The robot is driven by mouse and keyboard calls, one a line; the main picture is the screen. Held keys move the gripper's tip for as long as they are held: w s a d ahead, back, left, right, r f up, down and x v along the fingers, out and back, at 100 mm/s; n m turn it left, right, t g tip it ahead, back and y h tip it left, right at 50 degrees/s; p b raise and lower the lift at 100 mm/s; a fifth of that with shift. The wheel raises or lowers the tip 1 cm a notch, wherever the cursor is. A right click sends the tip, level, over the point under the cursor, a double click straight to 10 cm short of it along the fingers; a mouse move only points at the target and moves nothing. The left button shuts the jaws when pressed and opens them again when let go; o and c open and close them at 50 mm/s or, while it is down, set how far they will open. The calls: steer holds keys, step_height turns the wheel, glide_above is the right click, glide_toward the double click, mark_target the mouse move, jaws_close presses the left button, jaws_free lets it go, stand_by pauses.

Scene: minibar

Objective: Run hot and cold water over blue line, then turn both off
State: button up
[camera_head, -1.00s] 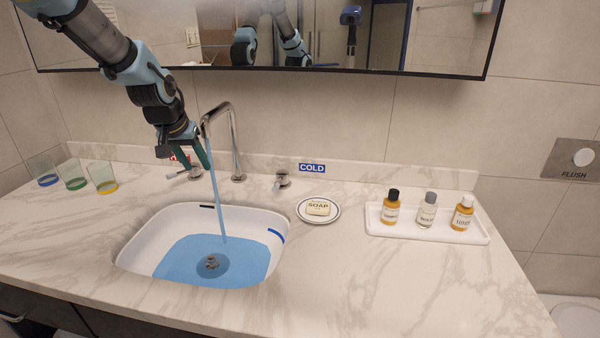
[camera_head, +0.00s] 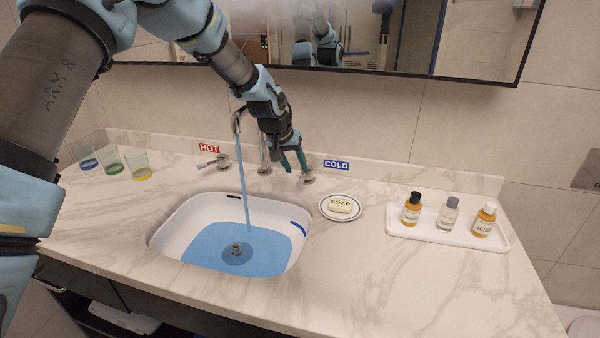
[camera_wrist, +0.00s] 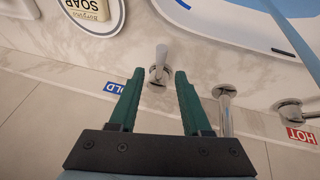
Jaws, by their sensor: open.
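The sink (camera_head: 170,222) holds blue water (camera_head: 265,250). Its surface looks below the blue line (camera_head: 300,229) on the right wall; a short black line (camera_head: 233,196) is on the back wall. A water stream (camera_head: 245,195) falls from the faucet (camera_head: 264,150). The hot handle (camera_head: 222,161), by the red HOT label, has its lever pointing left. My gripper (camera_head: 295,170) is open at the cold handle (camera_head: 308,178), by the blue COLD label. In the wrist view the cold handle (camera_wrist: 160,70) lies between and just beyond the open fingertips (camera_wrist: 158,75), apparently not gripped.
A soap dish (camera_head: 340,217) with soap sits right of the sink. A white tray (camera_head: 430,232) with 3 bottles is farther right. Several glasses (camera_head: 140,165) stand at the far left. The mirror (camera_head: 400,60) hangs behind the counter.

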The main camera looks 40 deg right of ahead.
mark_target(304, 178)
steer(key=shift+p+x, duration=0.7)
steer(key=shift+x, duration=1.85)
steer(key=shift+c, duration=0.2)
jaws_close()
